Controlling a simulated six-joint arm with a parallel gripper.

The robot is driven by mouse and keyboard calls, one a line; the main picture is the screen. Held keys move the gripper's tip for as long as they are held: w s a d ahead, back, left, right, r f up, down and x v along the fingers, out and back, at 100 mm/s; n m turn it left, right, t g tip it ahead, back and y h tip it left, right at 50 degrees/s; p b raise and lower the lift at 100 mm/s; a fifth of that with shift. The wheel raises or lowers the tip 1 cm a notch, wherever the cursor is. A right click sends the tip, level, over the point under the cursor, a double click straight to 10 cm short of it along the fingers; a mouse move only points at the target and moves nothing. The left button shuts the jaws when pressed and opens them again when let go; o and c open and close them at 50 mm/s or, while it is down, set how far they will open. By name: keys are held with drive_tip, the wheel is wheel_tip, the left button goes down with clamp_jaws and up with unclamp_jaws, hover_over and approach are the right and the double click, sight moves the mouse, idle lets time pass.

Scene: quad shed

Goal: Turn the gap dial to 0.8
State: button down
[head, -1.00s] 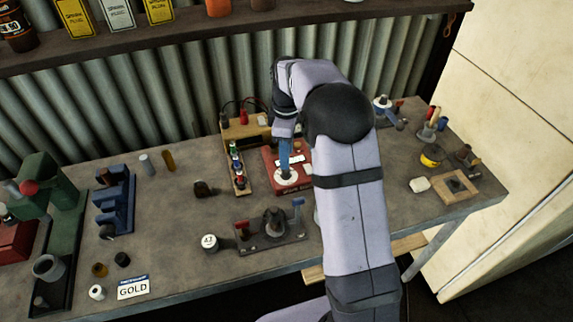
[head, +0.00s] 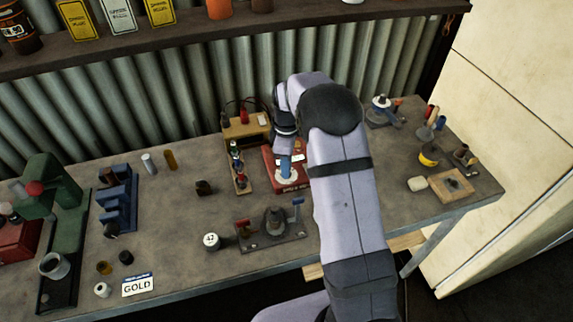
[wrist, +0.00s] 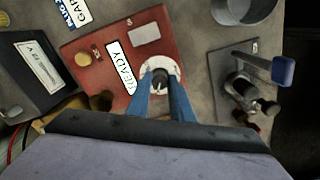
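The gap dial (wrist: 160,71) is a white disc with a small dark and grey knob on a red box (wrist: 100,60). It shows partly in the head view (head: 286,176), mostly hidden by my gripper. My gripper (wrist: 161,88) has two blue fingers, spread apart, one on each side of the knob. I cannot tell whether they touch it. The head view also shows my gripper (head: 286,165) low over the red box. A white READY label (wrist: 121,67) lies beside the dial. The dial's numbers are too small to read.
A fixture with a blue-handled lever (wrist: 255,85) stands right of the red box in the wrist view. A grey cup (wrist: 240,8) is above it. A dark box (wrist: 40,75) lies to the left. In the head view, a rack of coloured pieces (head: 238,168) stands close by the red box.

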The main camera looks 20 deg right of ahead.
drive_tip(key=shift+m, duration=0.3)
drive_tip(key=m, duration=0.5)
drive_tip(key=shift+b, duration=0.3)
drive_tip(key=m, duration=0.5)
drive_tip(key=shift+a+r+m, duration=0.1)
drive_tip(key=shift+m, duration=0.2)
drive_tip(key=m, duration=0.5)
drive_tip(key=shift+m, duration=0.3)
drive_tip(key=m, duration=0.5)
drive_tip(key=shift+w+m+b, duration=0.1)
drive_tip(key=shift+m+b, duration=0.2)
drive_tip(key=c, duration=1.6)
unclamp_jaws()
drive_tip(key=shift+o, duration=0.2)
